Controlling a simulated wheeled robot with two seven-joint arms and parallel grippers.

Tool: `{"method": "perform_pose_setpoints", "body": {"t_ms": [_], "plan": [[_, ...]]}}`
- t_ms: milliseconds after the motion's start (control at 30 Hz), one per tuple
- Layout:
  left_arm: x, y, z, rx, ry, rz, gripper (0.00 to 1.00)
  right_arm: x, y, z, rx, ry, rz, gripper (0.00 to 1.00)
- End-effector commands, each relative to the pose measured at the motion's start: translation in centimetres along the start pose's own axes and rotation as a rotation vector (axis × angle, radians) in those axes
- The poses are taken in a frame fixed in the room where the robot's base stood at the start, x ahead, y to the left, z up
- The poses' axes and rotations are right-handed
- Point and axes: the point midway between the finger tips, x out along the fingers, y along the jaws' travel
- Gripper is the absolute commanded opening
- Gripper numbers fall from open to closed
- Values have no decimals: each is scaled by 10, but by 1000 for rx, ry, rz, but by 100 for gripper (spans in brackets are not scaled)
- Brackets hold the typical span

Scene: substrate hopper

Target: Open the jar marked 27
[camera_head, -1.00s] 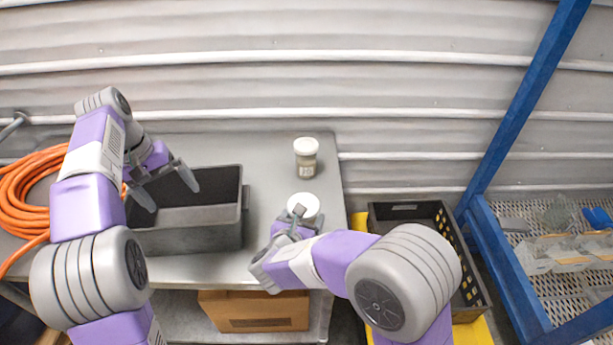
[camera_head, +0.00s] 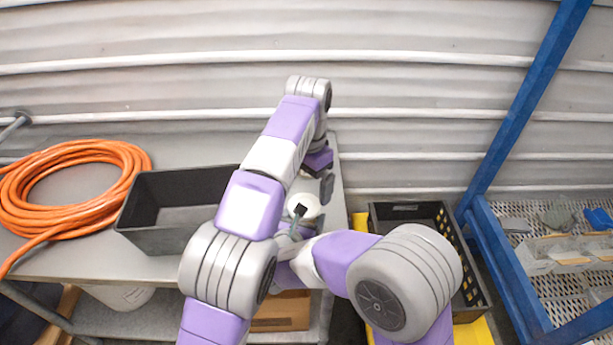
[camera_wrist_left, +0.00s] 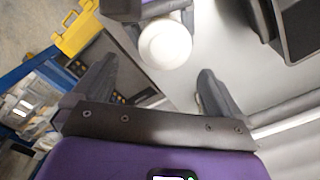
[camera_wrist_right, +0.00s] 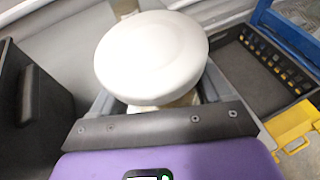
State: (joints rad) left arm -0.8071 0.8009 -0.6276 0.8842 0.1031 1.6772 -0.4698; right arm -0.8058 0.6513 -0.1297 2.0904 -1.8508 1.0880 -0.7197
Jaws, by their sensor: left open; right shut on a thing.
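A jar with a round white lid (camera_head: 305,205) stands near the table's right edge. My right gripper (camera_head: 296,225) is shut on its body, below the lid. In the right wrist view the lid (camera_wrist_right: 150,55) hides most of the jar's body (camera_wrist_right: 165,104). No number can be read on it. My left gripper (camera_wrist_left: 156,70) is open and empty. In the left wrist view the lid (camera_wrist_left: 165,43) shows beyond and roughly between its fingers, apart from them.
A dark grey open bin (camera_head: 165,240) stands on the grey table (camera_head: 190,152), left of my arms. A coiled orange hose (camera_head: 130,190) lies at the left. A black crate (camera_head: 385,212) and a blue rack (camera_head: 500,240) stand off the table's right side.

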Motion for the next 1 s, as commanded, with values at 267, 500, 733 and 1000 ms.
{"method": "perform_pose_setpoints", "body": {"t_ms": [267,500,733,1000], "plan": [[39,0,1,-3,-2,1,100,0,0,1,1,-2,0,0],[63,0,1,-3,0,1,100,0,0,1,1,-2,0,0],[67,0,1,-4,1,0,100,0,0,1,1,-2,0,0],[66,0,1,-4,1,1,76,0,0,1,1,-2,1,0]]}}
